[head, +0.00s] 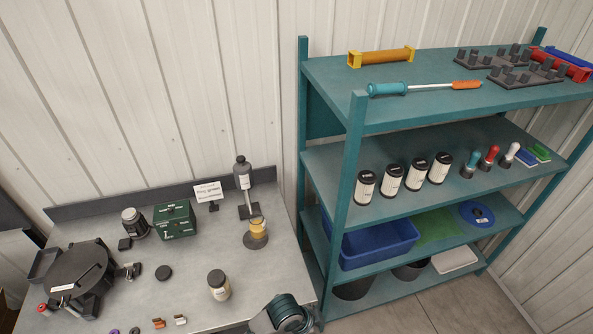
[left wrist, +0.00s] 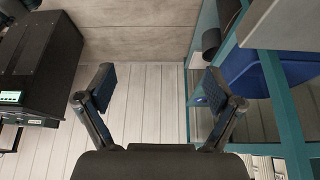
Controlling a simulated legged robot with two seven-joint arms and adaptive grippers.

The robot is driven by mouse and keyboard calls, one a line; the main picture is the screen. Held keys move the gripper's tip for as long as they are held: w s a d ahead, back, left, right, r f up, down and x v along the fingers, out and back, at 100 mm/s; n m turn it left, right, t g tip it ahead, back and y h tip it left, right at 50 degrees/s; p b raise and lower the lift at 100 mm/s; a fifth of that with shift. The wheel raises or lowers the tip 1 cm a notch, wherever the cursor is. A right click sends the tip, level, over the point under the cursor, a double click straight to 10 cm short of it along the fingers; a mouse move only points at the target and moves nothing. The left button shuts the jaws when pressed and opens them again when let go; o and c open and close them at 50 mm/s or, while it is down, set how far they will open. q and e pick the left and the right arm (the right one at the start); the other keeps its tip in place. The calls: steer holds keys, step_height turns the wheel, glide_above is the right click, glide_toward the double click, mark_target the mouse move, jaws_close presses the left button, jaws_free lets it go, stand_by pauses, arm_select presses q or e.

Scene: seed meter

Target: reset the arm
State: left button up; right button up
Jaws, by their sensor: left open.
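My left gripper (left wrist: 155,92) shows in the left wrist view with its two fingers spread wide apart. It is open and nothing is between the fingers. Behind it are pale wall or floor panels and the teal shelf frame. My right gripper is not seen in either view.
A grey workbench (head: 120,215) holds a round black device (head: 78,270), a green box (head: 175,218) and jars. A teal shelf (head: 320,75) stands to its right with bottles, tools and a blue bin (head: 375,243). A black cabinet (left wrist: 40,60) is at left in the wrist view.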

arm_select(q)
steer(key=s+a+f+n+t+y, duration=0.15)
steer(key=s+a+n, duration=0.25)
steer(key=a, duration=0.5)
steer(key=s+a+f+n+y, duration=0.25)
steer(key=s+a+n, duration=0.2)
steer(key=a, duration=0.45)
steer(key=s+a+f+n+t+y, duration=0.1)
steer(key=s+a+f+n, duration=0.3)
steer(key=a, duration=0.6)
step_height(320, 180, down, 24)
steer(key=g, duration=0.1)
steer(key=s+a+f+g, duration=0.1)
steer(key=s+a+f, duration=0.1)
steer(key=s+f, duration=1.5)
steer(key=shift+s+a, duration=0.25)
steer(key=shift+s, duration=0.55)
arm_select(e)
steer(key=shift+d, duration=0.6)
arm_select(q)
steer(key=shift+n+g, duration=0.25)
